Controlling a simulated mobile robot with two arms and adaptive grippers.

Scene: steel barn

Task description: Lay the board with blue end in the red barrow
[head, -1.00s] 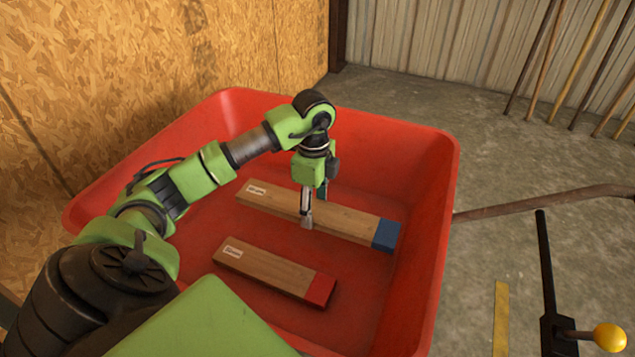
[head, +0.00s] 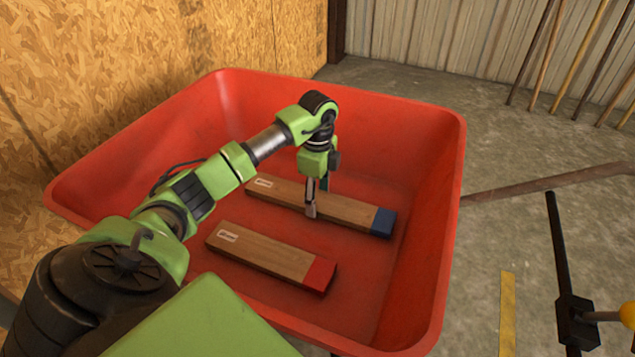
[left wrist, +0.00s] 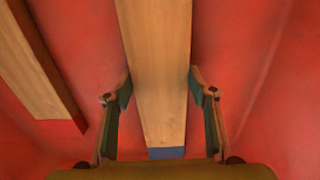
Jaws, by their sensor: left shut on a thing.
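The board with the blue end (head: 345,208) is inside the red barrow (head: 425,215), low over or on its floor; I cannot tell whether it touches. Its blue end (head: 382,222) points right, toward the barrow's right wall. My left gripper (head: 311,211) is shut on the middle of this board from above. In the left wrist view the fingers (left wrist: 160,108) stand on both sides of the board (left wrist: 157,60), with its blue tip (left wrist: 166,153) near the bottom. My right gripper is not in view.
A chipboard wall (head: 120,80) stands at the left. Poles (head: 565,55) lean at the back right. A black lever (head: 565,270) stands at the right.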

